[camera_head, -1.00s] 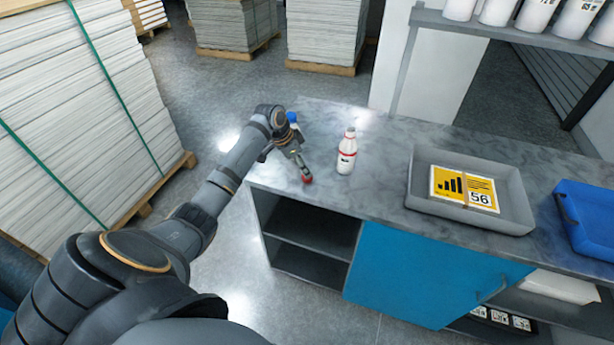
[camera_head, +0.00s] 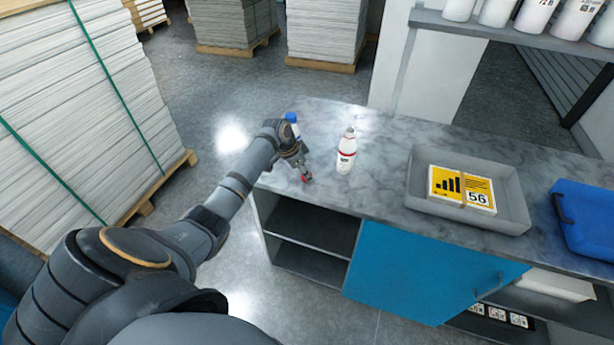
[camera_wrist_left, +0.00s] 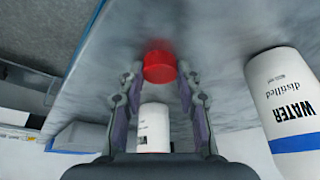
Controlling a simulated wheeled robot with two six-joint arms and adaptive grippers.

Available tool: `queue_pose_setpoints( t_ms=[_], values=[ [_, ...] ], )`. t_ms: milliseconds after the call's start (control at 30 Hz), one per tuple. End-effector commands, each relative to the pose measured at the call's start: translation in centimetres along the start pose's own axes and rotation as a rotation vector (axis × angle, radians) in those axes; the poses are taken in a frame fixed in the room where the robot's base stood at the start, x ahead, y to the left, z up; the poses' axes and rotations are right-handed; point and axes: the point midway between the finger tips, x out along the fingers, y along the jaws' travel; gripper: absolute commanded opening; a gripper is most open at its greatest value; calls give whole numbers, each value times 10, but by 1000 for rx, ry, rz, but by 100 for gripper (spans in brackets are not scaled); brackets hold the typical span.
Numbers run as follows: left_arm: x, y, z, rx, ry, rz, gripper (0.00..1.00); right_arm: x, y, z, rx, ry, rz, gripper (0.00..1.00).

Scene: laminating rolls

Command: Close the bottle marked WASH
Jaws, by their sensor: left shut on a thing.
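A white bottle with red bands (camera_head: 346,152) stands upright on the grey counter, right of my left gripper; its marking is too small to read. Its top looks pale, with no red cap on it. My left gripper (camera_head: 306,177) is shut on a red cap (camera_wrist_left: 160,66), seen between the fingertips in the left wrist view. The cap is at or just above the counter; I cannot tell which. A white bottle (camera_wrist_left: 153,125) shows between the fingers. A bottle marked WATER (camera_wrist_left: 284,95) is close on the right there. My right gripper is not in view.
A blue cap (camera_head: 291,117) shows behind my left wrist. A grey tray (camera_head: 418,190) with a yellow pack (camera_head: 462,188) lies right of the bottle, and a blue bin (camera_head: 585,222) farther right. Counter between bottle and tray is clear. A shelf (camera_head: 510,27) holds several white containers.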

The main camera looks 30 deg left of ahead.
Motion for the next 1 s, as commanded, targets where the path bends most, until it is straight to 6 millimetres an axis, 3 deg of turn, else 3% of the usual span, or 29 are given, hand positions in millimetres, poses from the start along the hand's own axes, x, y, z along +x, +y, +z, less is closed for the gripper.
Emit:
queue_pose_setpoints(
  t_ms=[400,600,833,1000],
  values=[
    [-3,0,-1,0,1,-1,22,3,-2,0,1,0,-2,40],
    [-27,-1,-12,3,4,-5,22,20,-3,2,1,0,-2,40],
    [-88,47,-19,7,1,-5,22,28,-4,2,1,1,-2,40],
    [-110,89,-12,5,-2,-2,22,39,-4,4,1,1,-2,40]
  ],
)
